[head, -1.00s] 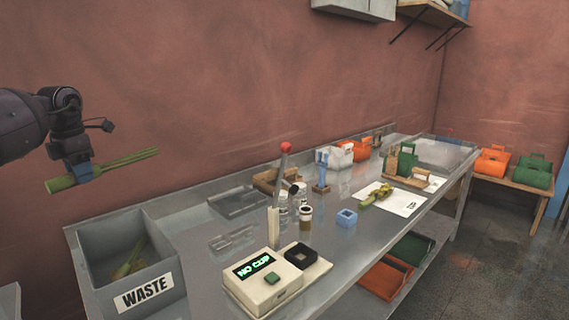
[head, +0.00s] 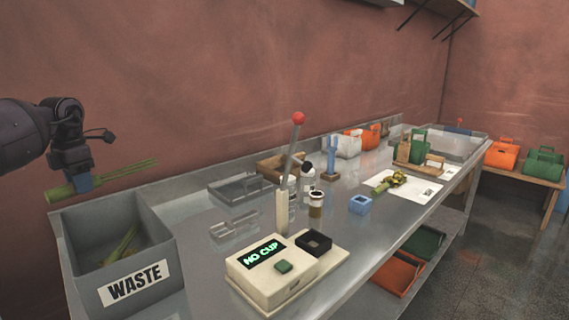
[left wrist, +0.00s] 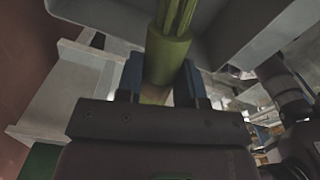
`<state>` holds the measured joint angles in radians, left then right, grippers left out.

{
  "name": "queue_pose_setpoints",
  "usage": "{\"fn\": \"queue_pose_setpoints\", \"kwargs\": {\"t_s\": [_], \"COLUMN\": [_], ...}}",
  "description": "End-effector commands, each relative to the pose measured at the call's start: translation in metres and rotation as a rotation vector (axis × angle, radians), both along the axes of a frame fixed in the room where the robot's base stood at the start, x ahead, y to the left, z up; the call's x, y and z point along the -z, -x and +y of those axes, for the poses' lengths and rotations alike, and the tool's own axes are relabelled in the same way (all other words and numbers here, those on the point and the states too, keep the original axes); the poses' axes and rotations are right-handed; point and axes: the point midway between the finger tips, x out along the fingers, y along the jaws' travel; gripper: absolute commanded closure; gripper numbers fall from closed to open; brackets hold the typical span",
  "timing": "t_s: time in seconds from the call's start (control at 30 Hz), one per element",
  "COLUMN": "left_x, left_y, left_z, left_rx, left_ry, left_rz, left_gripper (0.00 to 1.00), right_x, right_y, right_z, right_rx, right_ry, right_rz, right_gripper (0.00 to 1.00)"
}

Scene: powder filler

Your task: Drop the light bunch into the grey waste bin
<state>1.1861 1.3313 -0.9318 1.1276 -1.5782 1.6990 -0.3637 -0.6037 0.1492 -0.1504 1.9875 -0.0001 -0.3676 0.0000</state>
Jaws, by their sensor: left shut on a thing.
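My left gripper (head: 84,182) is shut on a green bunch (head: 125,172) and holds it level, just above the back of the grey waste bin (head: 150,283). The bunch has a thick butt at the left and thin stems to the right. In the left wrist view the bunch (left wrist: 168,55) sits between the blue fingers (left wrist: 164,82). The open bin is labelled WASTE and has some green and brownish stems (head: 122,243) lying inside. My right gripper is not seen in the head view.
A white machine (head: 285,270) with a red-knobbed lever and a NO CUP display stands right of the bin. Clear trays (head: 240,186), a blue cup (head: 360,204) and another green-yellow bunch (head: 392,183) on white paper lie farther along the metal table.

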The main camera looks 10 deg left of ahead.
Motion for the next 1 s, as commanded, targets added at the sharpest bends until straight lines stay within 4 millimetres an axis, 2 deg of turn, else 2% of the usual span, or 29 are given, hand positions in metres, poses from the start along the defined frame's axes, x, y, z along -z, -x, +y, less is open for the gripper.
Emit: {"fn": "queue_pose_setpoints", "kwargs": {"t_s": [0.27, 0.6, 0.7, 1.0], "left_x": [0.012, 0.048, 0.057, 0.061], "left_y": [-0.001, -0.001, 0.000, 0.000], "left_z": [0.000, 0.000, 0.000, 0.000], "left_rx": [0.000, 0.000, 0.000, -0.001], "left_ry": [0.000, 0.000, 0.000, 0.000], "left_rz": [0.001, 0.005, 0.004, -0.001], "left_gripper": [0.90, 0.90, 0.90, 0.90], "right_x": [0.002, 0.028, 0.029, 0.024], "right_y": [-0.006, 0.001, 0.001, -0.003], "right_z": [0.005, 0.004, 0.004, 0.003], "right_rx": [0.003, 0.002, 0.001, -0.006], "right_ry": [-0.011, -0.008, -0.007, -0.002], "right_rz": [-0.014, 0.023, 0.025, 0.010], "right_gripper": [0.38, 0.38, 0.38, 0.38]}}
